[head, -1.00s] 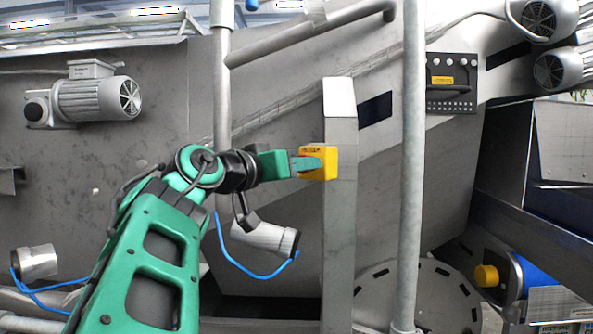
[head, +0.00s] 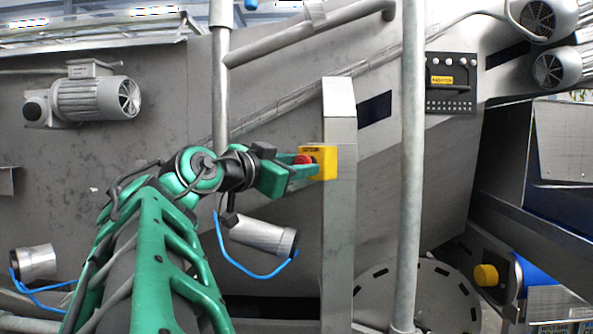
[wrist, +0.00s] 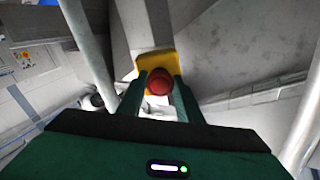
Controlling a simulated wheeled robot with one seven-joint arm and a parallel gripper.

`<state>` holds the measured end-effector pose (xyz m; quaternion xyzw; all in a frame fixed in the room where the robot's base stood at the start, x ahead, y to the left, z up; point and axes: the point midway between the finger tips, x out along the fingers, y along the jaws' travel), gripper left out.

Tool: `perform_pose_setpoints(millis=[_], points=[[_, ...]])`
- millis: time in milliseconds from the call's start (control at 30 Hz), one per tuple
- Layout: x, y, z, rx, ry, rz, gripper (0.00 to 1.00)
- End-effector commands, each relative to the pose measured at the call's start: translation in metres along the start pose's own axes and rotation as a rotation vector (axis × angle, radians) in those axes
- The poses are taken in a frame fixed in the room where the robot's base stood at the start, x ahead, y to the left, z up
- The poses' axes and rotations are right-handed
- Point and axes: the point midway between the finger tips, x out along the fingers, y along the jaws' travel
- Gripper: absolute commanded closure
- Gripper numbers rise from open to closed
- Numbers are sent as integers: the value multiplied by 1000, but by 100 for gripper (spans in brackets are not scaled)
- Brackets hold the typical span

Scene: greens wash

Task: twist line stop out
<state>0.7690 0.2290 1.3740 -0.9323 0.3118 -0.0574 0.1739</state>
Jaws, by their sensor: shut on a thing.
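The line stop is a red mushroom button (head: 303,159) on a yellow box (head: 330,163), fixed to the side of an upright steel post (head: 340,225). My gripper (head: 304,169) reaches it from the left, fingers level with the box. In the wrist view the red button (wrist: 159,82) sits between the two green fingers, with the yellow box (wrist: 157,62) behind it. My gripper (wrist: 159,90) is shut on the red button. The fingers partly hide the button's sides.
A vertical pipe (head: 411,200) stands right of the post, and another pipe (head: 221,80) rises behind my wrist. A silver cylinder (head: 263,236) with a blue hose is below my gripper. A black control panel (head: 451,83) is at upper right.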

Motion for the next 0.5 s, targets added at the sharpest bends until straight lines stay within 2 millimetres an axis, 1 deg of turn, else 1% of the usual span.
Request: perform_pose_setpoints(millis=[200, 500], points=[[-1, -1, 2, 90, -4, -3, 90], [-2, -2, 2, 131, -3, -3, 90]])
